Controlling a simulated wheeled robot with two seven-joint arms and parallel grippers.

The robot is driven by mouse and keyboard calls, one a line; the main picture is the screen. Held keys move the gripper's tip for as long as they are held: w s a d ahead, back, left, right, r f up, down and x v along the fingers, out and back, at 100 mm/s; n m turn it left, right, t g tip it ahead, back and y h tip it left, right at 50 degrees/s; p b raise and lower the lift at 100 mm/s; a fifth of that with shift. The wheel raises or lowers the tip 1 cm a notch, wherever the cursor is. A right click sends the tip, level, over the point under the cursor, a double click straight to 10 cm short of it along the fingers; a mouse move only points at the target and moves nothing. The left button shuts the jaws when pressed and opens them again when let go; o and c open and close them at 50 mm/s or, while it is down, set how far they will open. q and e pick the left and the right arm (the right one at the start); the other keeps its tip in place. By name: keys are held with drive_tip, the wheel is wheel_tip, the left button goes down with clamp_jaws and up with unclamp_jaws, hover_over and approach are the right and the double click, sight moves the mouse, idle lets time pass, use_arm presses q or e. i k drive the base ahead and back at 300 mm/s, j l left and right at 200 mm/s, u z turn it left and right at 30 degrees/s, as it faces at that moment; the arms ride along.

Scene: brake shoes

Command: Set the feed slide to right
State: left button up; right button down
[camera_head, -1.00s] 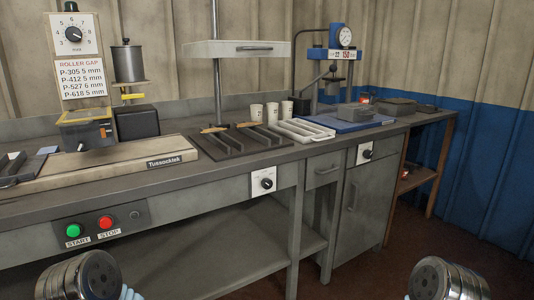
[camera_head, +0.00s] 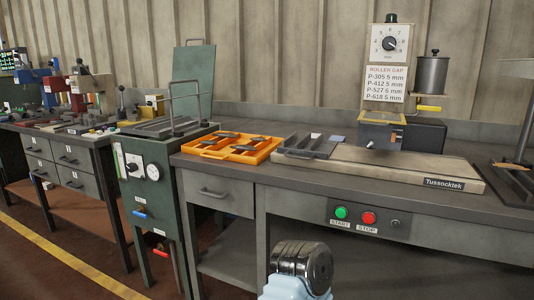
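Neither of my grippers is in view. Only a round metal joint of one of my arms shows at the bottom centre.
A dial (camera_head: 390,43) stands above a roller gap sign (camera_head: 386,84). Green START (camera_head: 341,212) and red STOP (camera_head: 368,218) buttons are on the bench front. An orange tray (camera_head: 262,155) holds dark parts. A green cabinet machine (camera_head: 150,195) stands left. The floor at lower left is clear.

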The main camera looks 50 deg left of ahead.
sight(305, 148)
drive_tip(key=u, duration=1.35)
